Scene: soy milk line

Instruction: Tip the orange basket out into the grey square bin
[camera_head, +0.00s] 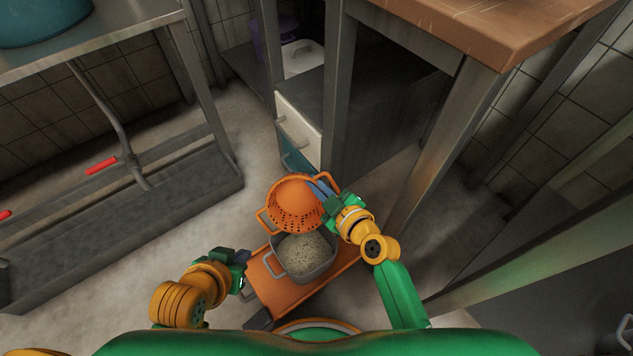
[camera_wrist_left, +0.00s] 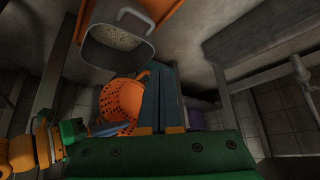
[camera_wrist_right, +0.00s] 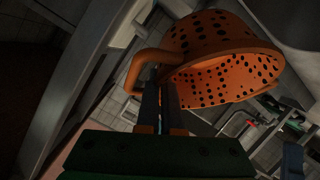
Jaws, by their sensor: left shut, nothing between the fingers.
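The orange basket (camera_head: 295,209), round and full of holes, is held tilted above and behind the grey square bin (camera_head: 308,271). My right gripper (camera_head: 322,189) is shut on one of its handles. The right wrist view shows the basket (camera_wrist_right: 215,45) with its mouth leaning over; the visible inside looks empty. The bin, with looped handles, holds a pale, speckled, grainy mass (camera_head: 303,248); it also shows in the left wrist view (camera_wrist_left: 116,52). My left gripper (camera_head: 244,259) is shut and empty, just left of the bin.
The bin stands on an orange platform (camera_head: 277,293) in front of me. A metal frame (camera_head: 120,200) with red handles stands at the left. A wood-topped table (camera_head: 490,30) and its metal legs stand close to my right arm. A drawer unit (camera_head: 298,130) is behind the basket.

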